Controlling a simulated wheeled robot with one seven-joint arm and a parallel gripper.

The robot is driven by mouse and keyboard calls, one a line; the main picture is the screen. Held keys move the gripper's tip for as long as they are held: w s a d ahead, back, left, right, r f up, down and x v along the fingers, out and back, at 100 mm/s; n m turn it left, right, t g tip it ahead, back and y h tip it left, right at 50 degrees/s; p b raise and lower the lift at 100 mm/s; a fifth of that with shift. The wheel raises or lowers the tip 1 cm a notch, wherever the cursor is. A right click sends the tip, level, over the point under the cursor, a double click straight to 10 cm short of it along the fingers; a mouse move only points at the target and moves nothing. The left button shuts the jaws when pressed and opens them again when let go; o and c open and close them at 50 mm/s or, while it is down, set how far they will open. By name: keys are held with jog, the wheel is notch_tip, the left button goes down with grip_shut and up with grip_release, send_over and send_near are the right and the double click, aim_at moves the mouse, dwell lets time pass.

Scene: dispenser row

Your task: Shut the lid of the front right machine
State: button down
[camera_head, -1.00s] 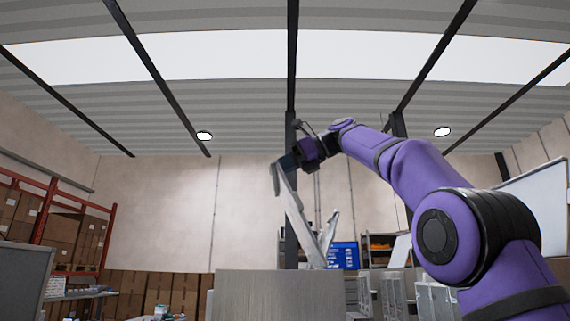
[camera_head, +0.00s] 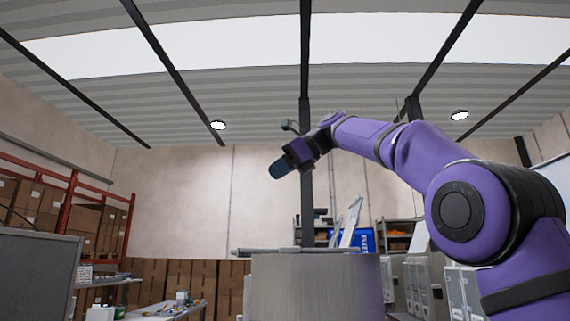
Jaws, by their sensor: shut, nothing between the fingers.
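The front machine (camera_head: 315,288) is a grey brushed-metal cylinder at the bottom centre of the head view. Its lid (camera_head: 285,250) shows edge-on as a thin, flat, level slab across the top and overhanging to the left. Any small gap under the lid cannot be told from here. My gripper (camera_head: 279,169) is shut and empty. It is in the air above the lid, clearly apart from it, pointing left and slightly down.
Pale raised panels (camera_head: 351,221) stand tilted behind the machine. More grey-white machines (camera_head: 424,285) line the right side. A grey cabinet (camera_head: 35,275) and a cluttered table (camera_head: 168,308) are at the left. The air around my gripper is clear.

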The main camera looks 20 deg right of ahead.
jog(key=w+a+f+g+h, duration=0.1)
jog(key=a+f+h, duration=0.1)
jog(key=f, duration=0.4)
jog(key=w+a+f+g+h, duration=0.1)
jog(key=a+f+h, duration=0.2)
jog(key=f, duration=0.3)
jog(key=a+f+n+g+h, duration=0.1)
jog(key=a+f+h, duration=0.2)
jog(key=f, duration=0.3)
jog(key=shift+w+a, duration=0.4)
jog(key=shift+a, duration=0.05)
jog(key=shift+f, duration=0.1)
jog(key=v, duration=0.8)
jog(key=shift+s+a+r, duration=0.15)
jog(key=shift+r, duration=0.2)
